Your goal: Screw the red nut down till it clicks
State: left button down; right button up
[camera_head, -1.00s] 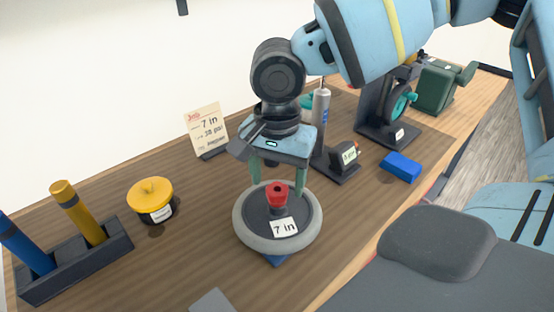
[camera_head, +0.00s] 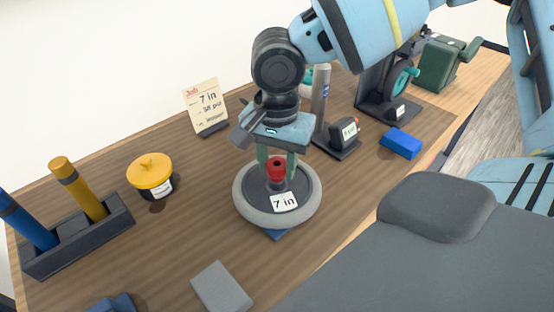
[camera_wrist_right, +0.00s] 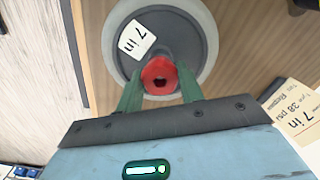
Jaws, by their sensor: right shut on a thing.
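The red nut (camera_head: 277,167) sits at the centre of a wheel (camera_head: 243,206) with a grey tyre, a dark disc and a "7 in" label. My right gripper (camera_head: 277,172) reaches down over the wheel with its green fingers shut on the nut from both sides. In the right wrist view the red nut (camera_wrist_right: 160,75) shows between the fingertips, over the wheel (camera_wrist_right: 205,60). The nut's lower edge and threads are hard to make out. The wheel lies flat on a blue base, of which only a corner shows. My left gripper is not in view.
A "7 in, 38 psi" card (camera_head: 205,104) stands behind. A yellow-lidded pot (camera_head: 151,176) and a rack (camera_head: 80,245) with blue and yellow tubes are at left. A gauge (camera_head: 344,136), a blue block (camera_head: 401,143) and a dark stand are at right. A grey block (camera_head: 221,288) lies in front.

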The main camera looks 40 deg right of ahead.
jog(key=m, duration=0.2)
jog(key=shift+m, duration=0.3)
jog(key=m, duration=0.3)
jog(key=shift+m, duration=0.3)
jog(key=m+b, duration=0.1)
jog(key=m, duration=0.2)
jog(key=shift+m, duration=0.4)
jog(key=shift+f+m, duration=0.1)
jog(key=shift+m, duration=1)
jog(key=shift+m+b, duration=0.3)
jog(key=shift+b, duration=1.2)
jog(key=shift+m+b, duration=0.4)
jog(key=shift+b, duration=0.15)
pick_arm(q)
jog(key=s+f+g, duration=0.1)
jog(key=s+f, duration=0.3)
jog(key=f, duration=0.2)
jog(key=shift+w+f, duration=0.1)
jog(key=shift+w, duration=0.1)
